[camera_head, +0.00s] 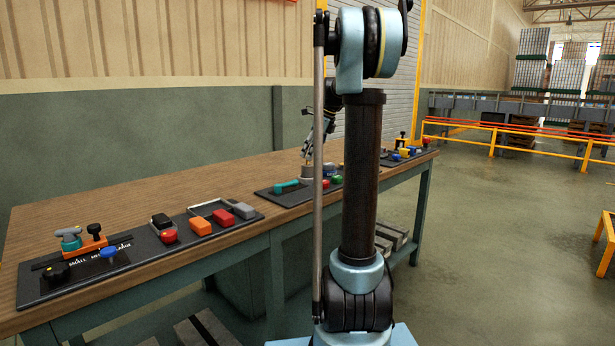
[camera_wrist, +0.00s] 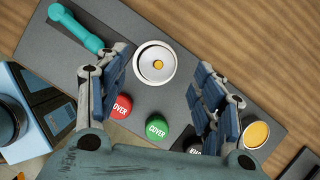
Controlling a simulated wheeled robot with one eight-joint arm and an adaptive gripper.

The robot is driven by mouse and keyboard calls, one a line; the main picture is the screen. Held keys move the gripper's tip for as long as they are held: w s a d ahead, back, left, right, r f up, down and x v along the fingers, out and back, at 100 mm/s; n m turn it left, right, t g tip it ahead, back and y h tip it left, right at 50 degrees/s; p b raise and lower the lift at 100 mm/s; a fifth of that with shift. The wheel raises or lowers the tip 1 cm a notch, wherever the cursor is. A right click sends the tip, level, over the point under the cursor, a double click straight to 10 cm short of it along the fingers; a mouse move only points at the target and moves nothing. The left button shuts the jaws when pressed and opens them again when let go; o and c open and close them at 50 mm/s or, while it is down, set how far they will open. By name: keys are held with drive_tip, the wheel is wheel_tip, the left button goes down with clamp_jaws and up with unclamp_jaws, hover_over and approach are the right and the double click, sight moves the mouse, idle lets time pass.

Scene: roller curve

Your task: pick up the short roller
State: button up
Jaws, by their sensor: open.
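I see no contact, and the height gap cannot be told. In the head view my gripper (camera_head: 308,152) is small, above the cylinder and left of my arm's dark column.
A teal handled tool (camera_wrist: 82,30) lies on the mat (camera_wrist: 180,30) left of the cylinder. Red (camera_wrist: 118,108) and green (camera_wrist: 157,127) cover buttons sit below it, and a yellow round part (camera_wrist: 256,134) to the right. Bare wooden bench (camera_head: 150,190) lies behind the mats.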

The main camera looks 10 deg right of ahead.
sight(307, 162)
drive_tip(key=shift+x, duration=2.75)
drive_tip(key=shift+d, duration=0.1)
clamp_jaws()
